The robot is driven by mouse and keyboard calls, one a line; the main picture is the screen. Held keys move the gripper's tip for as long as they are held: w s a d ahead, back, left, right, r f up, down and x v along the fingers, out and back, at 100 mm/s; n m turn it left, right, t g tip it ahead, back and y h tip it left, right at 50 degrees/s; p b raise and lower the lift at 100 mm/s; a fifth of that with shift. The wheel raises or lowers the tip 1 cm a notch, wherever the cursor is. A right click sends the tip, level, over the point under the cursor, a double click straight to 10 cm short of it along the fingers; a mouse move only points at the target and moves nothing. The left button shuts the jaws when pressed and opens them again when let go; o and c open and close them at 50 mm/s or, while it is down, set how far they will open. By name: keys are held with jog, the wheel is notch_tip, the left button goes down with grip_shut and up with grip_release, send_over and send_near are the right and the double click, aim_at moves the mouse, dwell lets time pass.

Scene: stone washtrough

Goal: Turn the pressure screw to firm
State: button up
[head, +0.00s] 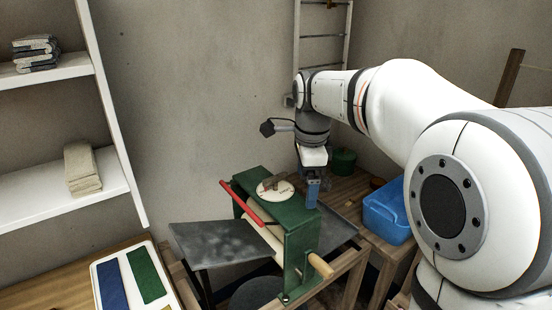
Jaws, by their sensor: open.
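A green wringer (298,243) stands in the lower middle of the head view, with pale rollers in its frame. On its top is a round, pale dial (282,194) with a small brownish knob, which appears to be the pressure screw (268,184). Any marks on the dial are too small to read. My gripper (312,203) points down with blue fingers, just right of the dial and above the right end of the frame. It is open and appears empty. I cannot tell whether its fingertips touch the green frame.
A red bar (243,204) slants along the wringer's front and a wooden crank handle (321,265) sticks out at its right. Grey boards (215,246) flank it. A blue tub (388,217) and a green pot (343,161) stand behind right. White shelves (50,194) are at left.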

aim_at(277, 175)
jog(key=w+a+r+m, duration=0.1)
jog(key=w+a+m, duration=0.1)
jog(key=w+m, duration=0.1)
jog(key=w+a+m+p, duration=0.1)
jog(key=w+a+m, duration=0.1)
jog(key=w+m, duration=0.2)
jog(key=w+a+r+m+g+p, duration=0.1)
jog(key=w+a+m, duration=0.1)
jog(key=w+m, duration=0.2)
jog(key=shift+a+r, duration=0.15)
jog(key=shift+r, duration=0.2)
jog(key=shift+w+a+m, duration=0.15)
jog(key=shift+m, duration=0.15)
notch_tip(277, 175, down, 8)
jog(key=shift+r, duration=0.1)
jog(key=c, duration=0.9)
jog(key=shift+d, duration=0.25)
jog(key=shift+c, duration=0.4)
jog(key=shift+a, duration=0.25)
jog(key=shift+p, duration=0.3)
